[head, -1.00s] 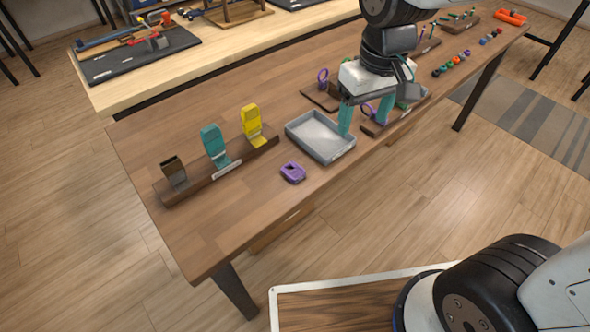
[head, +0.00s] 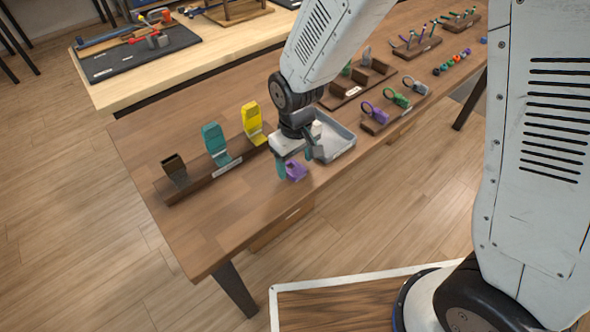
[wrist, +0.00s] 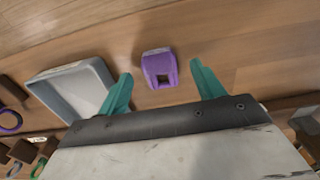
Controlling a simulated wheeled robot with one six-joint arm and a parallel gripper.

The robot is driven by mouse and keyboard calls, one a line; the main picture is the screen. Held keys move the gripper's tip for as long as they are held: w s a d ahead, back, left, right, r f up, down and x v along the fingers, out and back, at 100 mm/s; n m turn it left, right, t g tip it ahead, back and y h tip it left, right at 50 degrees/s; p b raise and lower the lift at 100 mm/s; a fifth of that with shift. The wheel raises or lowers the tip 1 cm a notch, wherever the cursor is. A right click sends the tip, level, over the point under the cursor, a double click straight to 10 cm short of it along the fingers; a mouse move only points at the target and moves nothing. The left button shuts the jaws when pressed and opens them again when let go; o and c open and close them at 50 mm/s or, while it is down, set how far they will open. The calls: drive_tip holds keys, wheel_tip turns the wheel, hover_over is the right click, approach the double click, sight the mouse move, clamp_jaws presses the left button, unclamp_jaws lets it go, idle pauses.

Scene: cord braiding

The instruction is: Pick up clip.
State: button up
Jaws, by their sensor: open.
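A small purple clip (head: 295,171) with a dark square opening lies on the brown wooden table. It also shows in the wrist view (wrist: 159,68), beyond and between the two teal fingertips. My gripper (head: 296,164) is low over the table at the clip, with its teal fingers apart. In the wrist view my gripper (wrist: 160,85) is open, with one finger to each side of the clip and nothing held. My wrist hides part of the tray behind it in the head view.
A grey tray (head: 345,148) stands just right of my gripper. A wooden rack (head: 190,187) with a dark, a teal (head: 215,142) and a yellow (head: 252,120) holder stands to the left. Stands with coloured rings (head: 375,122) are further right. The table front left is clear.

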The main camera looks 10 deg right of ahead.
sight(296, 169)
drive_tip(key=shift+f, duration=0.9)
drive_tip(key=c, duration=1)
drive_tip(key=shift+c, duration=0.3)
wheel_tip(296, 169, up, 10)
